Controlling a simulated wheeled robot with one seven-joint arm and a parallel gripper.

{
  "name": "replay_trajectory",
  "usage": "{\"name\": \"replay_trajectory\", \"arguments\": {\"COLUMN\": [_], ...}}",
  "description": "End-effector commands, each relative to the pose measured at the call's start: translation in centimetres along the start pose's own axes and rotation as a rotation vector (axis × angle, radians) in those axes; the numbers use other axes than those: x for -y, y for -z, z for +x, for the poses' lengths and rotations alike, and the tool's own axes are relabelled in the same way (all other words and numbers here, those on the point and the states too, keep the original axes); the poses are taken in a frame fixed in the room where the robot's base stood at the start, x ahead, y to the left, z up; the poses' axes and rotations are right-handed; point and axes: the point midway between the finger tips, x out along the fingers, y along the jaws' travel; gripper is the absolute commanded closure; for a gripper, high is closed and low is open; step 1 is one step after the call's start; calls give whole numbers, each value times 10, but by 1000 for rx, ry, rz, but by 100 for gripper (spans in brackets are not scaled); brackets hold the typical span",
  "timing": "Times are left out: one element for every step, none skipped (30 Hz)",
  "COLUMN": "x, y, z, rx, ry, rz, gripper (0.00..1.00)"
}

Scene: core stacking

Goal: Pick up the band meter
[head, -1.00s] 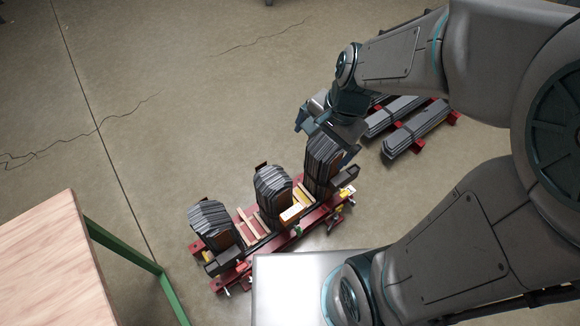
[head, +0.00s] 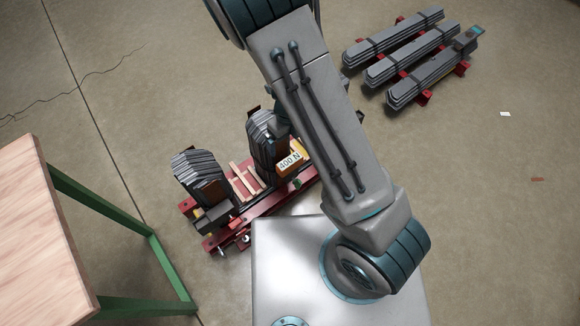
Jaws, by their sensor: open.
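The band meter, as best I can tell, is the small yellow piece with a white face reading "400 N" (head: 289,161). It sits low at the middle upright stack of dark sheets (head: 262,140), just left of my arm. No contact with the meter shows.
The red base frame (head: 252,210) carries the left stack (head: 198,173); my arm covers its right part. Banded sheet bundles (head: 410,57) lie on red supports at upper right. A wooden table (head: 40,235) stands at left. Floor at right is mostly clear.

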Motion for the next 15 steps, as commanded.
{"name": "replay_trajectory", "arguments": {"x": [0, 1, 1, 2, 2, 2, 2, 2, 2, 2, 2, 2, 2, 2, 2], "y": [0, 0, 0, 1, 1, 1, 1, 1, 1, 1, 1, 1, 1, 1, 1], "z": [7, 10, 15, 20, 26, 34, 40, 47, 55, 61, 66, 73, 77, 81, 85], "rx": [-3, -4, -5, -6, -6, -6, -6, -6, -6, -7, -6, -6, -5, -5, -6], "ry": [5, 8, 9, 10, 10, 9, 8, 9, 9, 8, 8, 8, 9, 9, 8], "rz": [16, 22, 28, 31, 33, 34, 34, 33, 32, 32, 33, 32, 31, 30, 29], "gripper": [0, 0, 0, 0, 0, 0, 0, 0, 0, 0, 0, 0, 0, 0, 0]}}
